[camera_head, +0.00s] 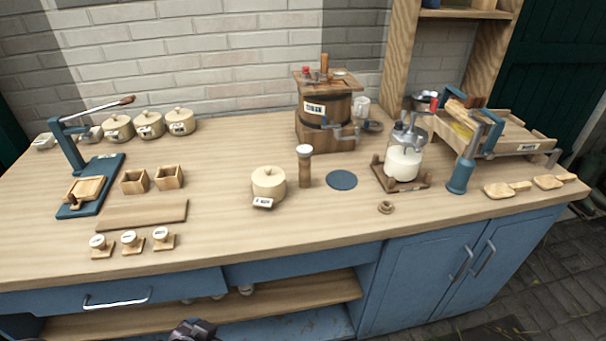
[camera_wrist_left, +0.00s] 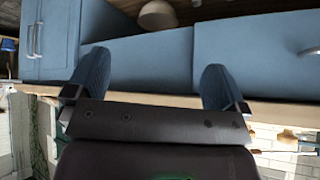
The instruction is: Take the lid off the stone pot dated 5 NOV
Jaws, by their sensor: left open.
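A cream stone pot (camera_head: 268,184) with a knobbed lid (camera_head: 268,173) on it stands alone near the middle of the worktop in the head view. A small tag (camera_head: 263,203) sits at its front; its lettering is too small to read surely. Several similar lidded pots (camera_head: 149,126) stand at the back left by the wall, with labels I cannot read. My left gripper (camera_wrist_left: 155,85) is open and empty in the left wrist view, facing the blue cabinet front. A dark part of mine shows at the head view's bottom edge, well below the pot. My right gripper is out of view.
A wooden post with a white top (camera_head: 305,166) stands close right of the pot, with a blue-grey disc (camera_head: 342,180) beyond. A wooden churn (camera_head: 325,115) stands behind. A board (camera_head: 142,214) and stamps (camera_head: 129,240) lie left. The worktop in front of the pot is clear.

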